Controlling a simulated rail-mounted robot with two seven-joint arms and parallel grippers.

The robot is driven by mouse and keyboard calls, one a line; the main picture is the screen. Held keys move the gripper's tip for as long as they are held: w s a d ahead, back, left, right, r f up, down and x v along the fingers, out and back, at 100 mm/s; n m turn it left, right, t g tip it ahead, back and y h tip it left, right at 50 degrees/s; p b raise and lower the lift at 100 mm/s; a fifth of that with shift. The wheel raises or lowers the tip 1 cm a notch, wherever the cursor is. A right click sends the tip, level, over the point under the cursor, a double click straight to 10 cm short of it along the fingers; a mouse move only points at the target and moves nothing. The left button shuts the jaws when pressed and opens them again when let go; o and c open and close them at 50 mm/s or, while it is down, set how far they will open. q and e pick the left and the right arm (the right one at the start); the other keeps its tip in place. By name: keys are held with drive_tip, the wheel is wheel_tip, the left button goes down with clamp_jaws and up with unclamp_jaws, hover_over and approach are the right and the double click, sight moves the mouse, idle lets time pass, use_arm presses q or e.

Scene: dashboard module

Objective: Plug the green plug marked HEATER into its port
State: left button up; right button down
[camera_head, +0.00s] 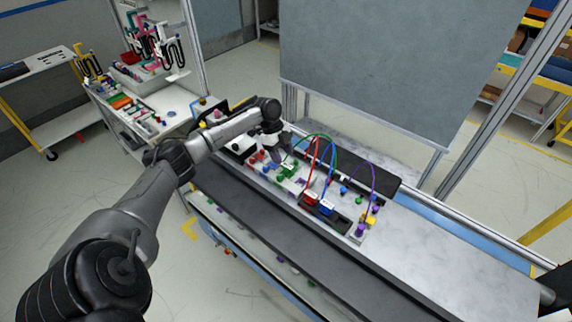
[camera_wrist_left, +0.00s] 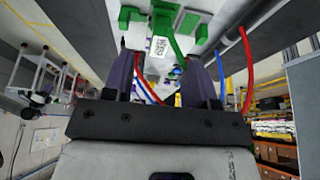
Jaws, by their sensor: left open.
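The green plug (camera_wrist_left: 170,42) with a white label, its lettering partly readable as HEATER, shows at the top middle of the left wrist view. Green parts (camera_wrist_left: 130,15) stand beside it; I cannot tell which is its port or whether the plug is seated. In the head view green pieces (camera_head: 288,171) sit on the module just below my left gripper (camera_head: 277,152). My left gripper also shows in the left wrist view (camera_wrist_left: 165,68), its two dark fingers apart, either side of the labelled plug's near end. My right gripper is not in view.
Red, blue, green and purple cables arch over the module to the right of my left gripper. A red connector (camera_head: 310,199) and a blue connector (camera_head: 327,209) sit there. The right part of the bench (camera_head: 440,235) is clear. A cluttered side table (camera_head: 140,100) stands at the left.

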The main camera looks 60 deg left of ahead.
use_arm(q)
drive_tip(key=v, duration=0.8)
drive_tip(key=shift+r+b, duration=0.2)
drive_tip(key=shift+b, duration=0.25)
drive_tip(key=shift+c, duration=0.4)
